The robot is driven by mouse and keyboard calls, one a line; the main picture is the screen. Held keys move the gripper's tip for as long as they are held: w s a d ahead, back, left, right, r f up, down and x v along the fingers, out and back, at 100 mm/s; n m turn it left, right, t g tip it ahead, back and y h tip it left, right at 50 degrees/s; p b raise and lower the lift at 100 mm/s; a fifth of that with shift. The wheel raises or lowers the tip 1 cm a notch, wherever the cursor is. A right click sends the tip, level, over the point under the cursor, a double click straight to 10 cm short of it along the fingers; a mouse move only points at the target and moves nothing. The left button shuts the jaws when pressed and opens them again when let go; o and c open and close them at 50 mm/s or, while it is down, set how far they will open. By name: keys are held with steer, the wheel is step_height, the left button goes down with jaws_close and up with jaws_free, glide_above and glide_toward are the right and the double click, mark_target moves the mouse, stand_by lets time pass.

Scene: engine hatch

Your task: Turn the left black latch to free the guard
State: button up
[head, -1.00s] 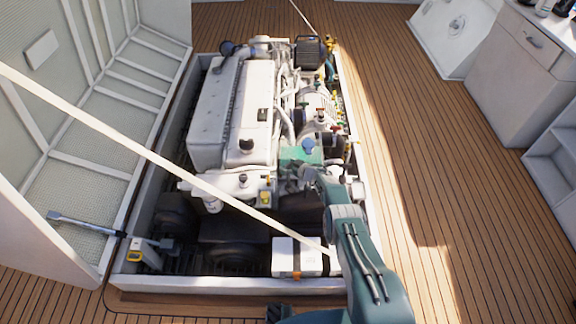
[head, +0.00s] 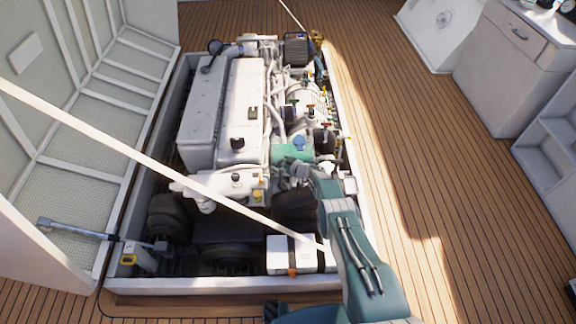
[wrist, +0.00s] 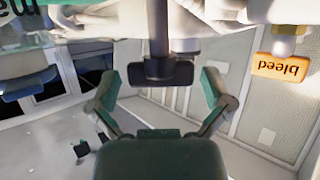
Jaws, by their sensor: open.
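In the wrist view a black latch (wrist: 160,72), a dark block on an upright dark stem, stands between the two spread fingers of my gripper (wrist: 160,84). The fingers are open with a gap on each side of it; how deep it sits between them is hard to tell. The green see-through guard (wrist: 30,40) with dark lettering shows at upper left. In the head view the guard (head: 290,152) sits on the engine's right side, and my gripper (head: 292,174) is just in front of it. The latch is hidden there.
A blue knob (head: 299,142) is by the guard. An orange "bleed" tag (wrist: 282,67) hangs at right in the wrist view. The white engine (head: 240,110) fills the hatch. A pale strap (head: 150,155) crosses in front. A white box (head: 290,254) stands at the hatch's front.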

steer(key=v, duration=1.1)
steer(key=shift+s+d, duration=0.25)
steer(key=shift+d, duration=0.1)
steer(key=shift+r, duration=0.1)
